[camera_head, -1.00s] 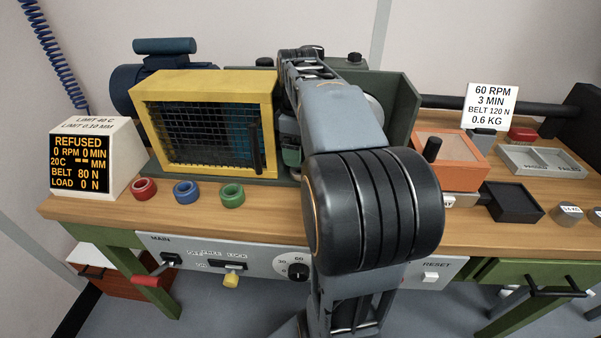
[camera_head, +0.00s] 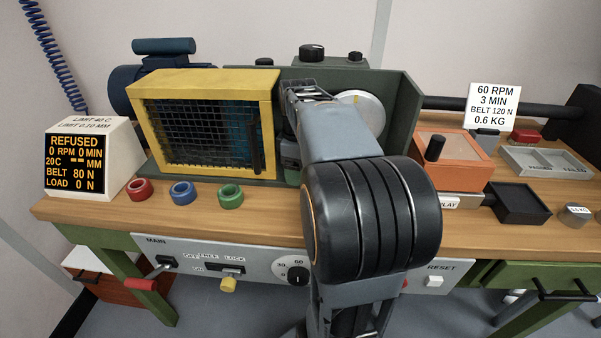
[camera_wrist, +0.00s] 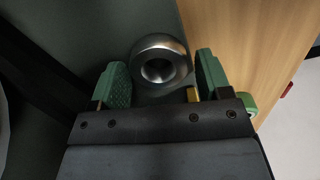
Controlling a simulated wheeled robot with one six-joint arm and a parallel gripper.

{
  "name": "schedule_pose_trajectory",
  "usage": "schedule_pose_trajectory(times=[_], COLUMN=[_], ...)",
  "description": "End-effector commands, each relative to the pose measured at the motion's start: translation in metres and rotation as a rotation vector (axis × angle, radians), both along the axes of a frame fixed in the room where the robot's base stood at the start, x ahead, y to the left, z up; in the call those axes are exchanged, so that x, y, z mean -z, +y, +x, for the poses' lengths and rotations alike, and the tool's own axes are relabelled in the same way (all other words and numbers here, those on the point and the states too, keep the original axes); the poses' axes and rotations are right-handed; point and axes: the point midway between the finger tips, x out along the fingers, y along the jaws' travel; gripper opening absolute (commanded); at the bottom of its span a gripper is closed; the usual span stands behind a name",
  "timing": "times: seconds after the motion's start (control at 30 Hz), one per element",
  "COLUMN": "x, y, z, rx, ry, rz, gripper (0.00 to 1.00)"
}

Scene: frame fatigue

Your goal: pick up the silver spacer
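The silver spacer (camera_wrist: 161,47), a shiny round ring with a dark hole, shows in the wrist view on a dark grey-green surface. My gripper (camera_wrist: 162,75) is open, with one green finger pad on each side of the ring. The ring appears between or just beyond the fingertips, and I cannot tell its exact depth. There is a gap at the left pad; the right pad is close to the ring. In the head view my arm and the yellow guard (camera_head: 203,85) hide the spacer and most of my gripper.
The yellow mesh guard stands left of my arm on the wooden bench (camera_head: 110,218). Red (camera_head: 139,189), blue (camera_head: 185,193) and green (camera_head: 231,196) rings lie in front of it. An orange box (camera_head: 455,156) and a grey tray (camera_head: 545,161) are on the right. The display (camera_head: 74,165) reads REFUSED.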

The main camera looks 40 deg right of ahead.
Motion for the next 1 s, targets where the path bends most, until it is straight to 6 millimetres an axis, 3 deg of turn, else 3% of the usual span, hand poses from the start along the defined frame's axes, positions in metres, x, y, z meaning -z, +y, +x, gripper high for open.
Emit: schedule_pose_trajectory(times=[0.4,0.77,1.0], x=[0.000,-0.006,-0.036], y=[0.000,0.000,0.000], z=[0.000,0.000,0.001], rx=[0.000,0.000,0.000], ry=[0.000,-0.002,-0.004], rz=[0.000,-0.001,-0.002], gripper=[0.31,0.31,0.31])
